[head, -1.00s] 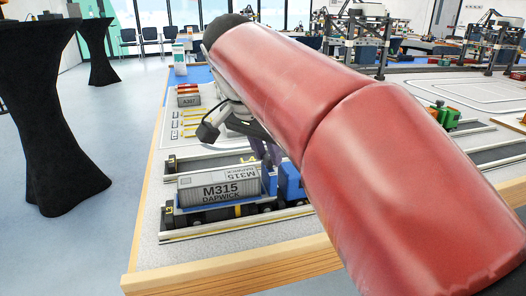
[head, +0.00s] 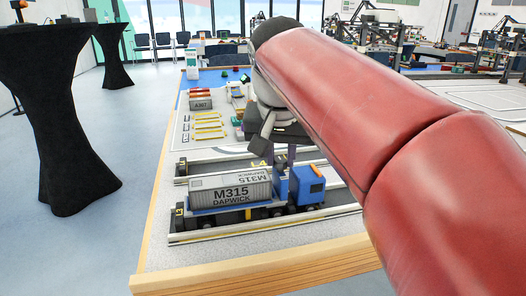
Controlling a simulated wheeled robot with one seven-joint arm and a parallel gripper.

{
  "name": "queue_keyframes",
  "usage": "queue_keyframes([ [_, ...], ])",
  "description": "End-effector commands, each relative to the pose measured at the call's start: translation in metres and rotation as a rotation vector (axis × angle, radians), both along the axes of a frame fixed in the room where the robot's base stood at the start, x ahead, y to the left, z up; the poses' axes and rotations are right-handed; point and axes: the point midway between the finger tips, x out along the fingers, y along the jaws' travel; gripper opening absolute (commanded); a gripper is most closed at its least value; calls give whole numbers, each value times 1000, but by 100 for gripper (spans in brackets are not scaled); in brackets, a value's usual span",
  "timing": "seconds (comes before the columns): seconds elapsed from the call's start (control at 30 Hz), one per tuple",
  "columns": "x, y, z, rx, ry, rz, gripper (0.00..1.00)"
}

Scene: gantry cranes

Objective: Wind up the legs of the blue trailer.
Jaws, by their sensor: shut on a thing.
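The blue trailer (head: 225,212) stands in the near lane of the table, with a grey container (head: 228,192) marked M315 DAPWICK on it. A blue truck (head: 308,187) is at its right end. A small yellow mark shows low on the trailer's near side; I cannot make out the legs or a crank. My gripper (head: 291,153) points down just behind the trailer's right end and the truck.
The wooden table edge (head: 255,268) runs along the front. Another lane with rails lies behind the trailer. Grey container A307 (head: 201,104) and yellow bars stand farther back. Black-draped stands are at left, with clear floor between. My red arm hides the right side.

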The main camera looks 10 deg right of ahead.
Motion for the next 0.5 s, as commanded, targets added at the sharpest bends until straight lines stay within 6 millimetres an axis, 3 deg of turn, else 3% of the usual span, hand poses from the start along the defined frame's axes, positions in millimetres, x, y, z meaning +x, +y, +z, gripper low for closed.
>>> queue_keyframes([
  [0.33,0,0,0,0,1,2,0],
  [0.37,0,0,0,0,1,2,27],
  [0.5,0,0,0,0,1,2,45],
])
